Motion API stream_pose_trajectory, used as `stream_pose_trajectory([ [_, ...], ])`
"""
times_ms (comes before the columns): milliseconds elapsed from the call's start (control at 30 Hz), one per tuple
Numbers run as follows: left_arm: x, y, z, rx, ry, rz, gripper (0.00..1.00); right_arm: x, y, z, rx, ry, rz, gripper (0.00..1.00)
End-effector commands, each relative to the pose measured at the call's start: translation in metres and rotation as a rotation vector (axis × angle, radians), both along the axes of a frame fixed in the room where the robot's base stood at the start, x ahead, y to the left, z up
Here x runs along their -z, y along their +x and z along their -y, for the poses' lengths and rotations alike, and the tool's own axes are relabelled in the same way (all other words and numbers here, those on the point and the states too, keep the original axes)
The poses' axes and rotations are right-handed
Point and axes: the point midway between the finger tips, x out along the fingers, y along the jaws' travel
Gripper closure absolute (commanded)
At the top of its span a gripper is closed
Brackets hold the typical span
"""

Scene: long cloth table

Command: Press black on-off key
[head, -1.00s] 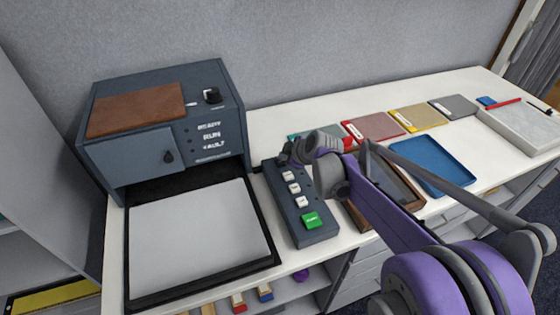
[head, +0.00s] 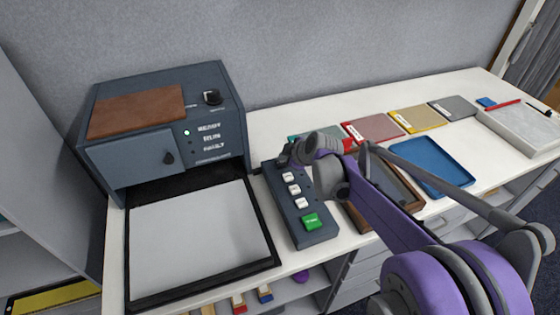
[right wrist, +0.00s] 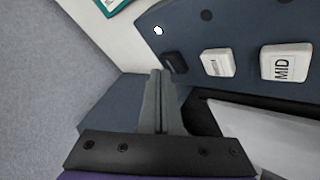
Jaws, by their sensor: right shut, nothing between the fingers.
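The dark blue key panel (head: 318,235) lies on the table right of the machine. It carries several white keys and a green key (head: 311,222). The black on-off key (right wrist: 175,62) is at the panel's far end in the right wrist view, beside a small lit white lamp (right wrist: 158,31). In the head view my right gripper hides that key. My right gripper (head: 286,157) is shut and empty over the panel's far end. In the right wrist view its fingertips (right wrist: 160,74) show right by the black key; whether they touch it I cannot tell. My left gripper is out of view.
A dark blue machine (head: 128,150) with a lit ready lamp (head: 187,132) stands at the back left, a grey sheet (head: 195,240) on its black bed before it. A blue tray (head: 432,165) and several coloured folders lie to the right.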

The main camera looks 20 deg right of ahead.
Motion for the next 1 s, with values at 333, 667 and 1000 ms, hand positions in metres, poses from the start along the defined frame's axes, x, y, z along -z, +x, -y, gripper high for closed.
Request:
stream_pose_trajectory([
  [333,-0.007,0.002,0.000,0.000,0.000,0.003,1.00,-0.008,0.000,0.000,0.000,0.000,0.000,1.00],
  [667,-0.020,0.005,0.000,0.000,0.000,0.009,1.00,-0.024,0.000,0.000,0.001,0.000,0.001,1.00],
  [1000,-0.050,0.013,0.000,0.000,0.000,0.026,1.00,-0.059,0.001,0.000,0.001,0.000,0.001,1.00],
])
